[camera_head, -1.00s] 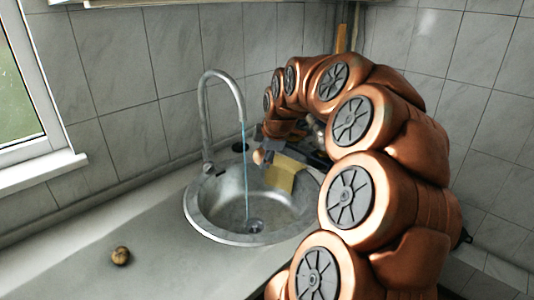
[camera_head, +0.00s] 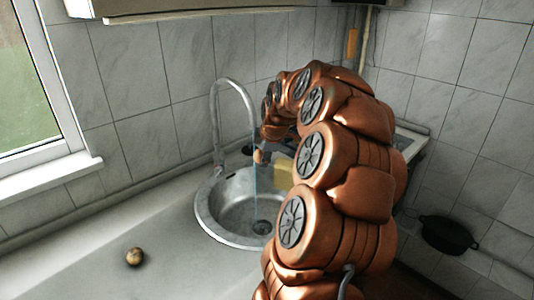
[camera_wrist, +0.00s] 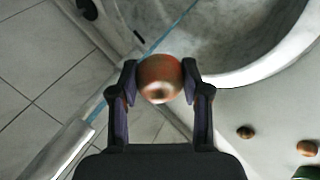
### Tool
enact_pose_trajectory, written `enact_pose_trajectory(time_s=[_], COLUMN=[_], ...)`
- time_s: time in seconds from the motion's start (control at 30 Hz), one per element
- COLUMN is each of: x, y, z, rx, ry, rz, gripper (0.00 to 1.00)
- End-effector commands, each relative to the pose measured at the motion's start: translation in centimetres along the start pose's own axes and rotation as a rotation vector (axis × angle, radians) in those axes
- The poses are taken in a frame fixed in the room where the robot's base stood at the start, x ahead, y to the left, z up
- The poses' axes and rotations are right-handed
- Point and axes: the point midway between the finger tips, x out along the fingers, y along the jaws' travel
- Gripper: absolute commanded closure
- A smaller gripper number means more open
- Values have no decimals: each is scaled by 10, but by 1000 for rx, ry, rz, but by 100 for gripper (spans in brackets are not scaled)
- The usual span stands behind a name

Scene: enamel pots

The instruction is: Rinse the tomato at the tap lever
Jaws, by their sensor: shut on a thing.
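My gripper (camera_wrist: 158,85) is shut on a round orange-red tomato (camera_wrist: 160,70), held between both fingertips in the wrist view. In the head view the tomato (camera_head: 260,156) is above the sink, right beside the thin blue water stream (camera_head: 254,180); I cannot tell whether they touch. In the wrist view the stream (camera_wrist: 172,30) passes behind the tomato. The curved grey tap (camera_head: 215,125) stands at the sink's back left with water running. I cannot make out its lever clearly. My arm hides most of the gripper in the head view.
The round metal sink (camera_head: 207,215) is set in the grey counter. A yellow block (camera_head: 284,182) is at its back right, partly hidden. A small brownish round thing (camera_head: 135,257) lies on the counter at left. A dark pot (camera_head: 447,235) is at right. The left counter is mostly clear.

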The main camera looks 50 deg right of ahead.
Motion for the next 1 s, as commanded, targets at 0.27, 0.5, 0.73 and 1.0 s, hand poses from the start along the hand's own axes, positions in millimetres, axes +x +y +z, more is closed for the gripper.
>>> enact_pose_trajectory(time_s=[0.27,0.5,0.73,1.0], x=[15,25,29,29], y=[17,27,32,32], z=[-6,-9,-10,-10], rx=[-1,-1,0,0], ry=[-1,0,-1,-1], rz=[3,2,3,2], gripper=[88,88,88,88])
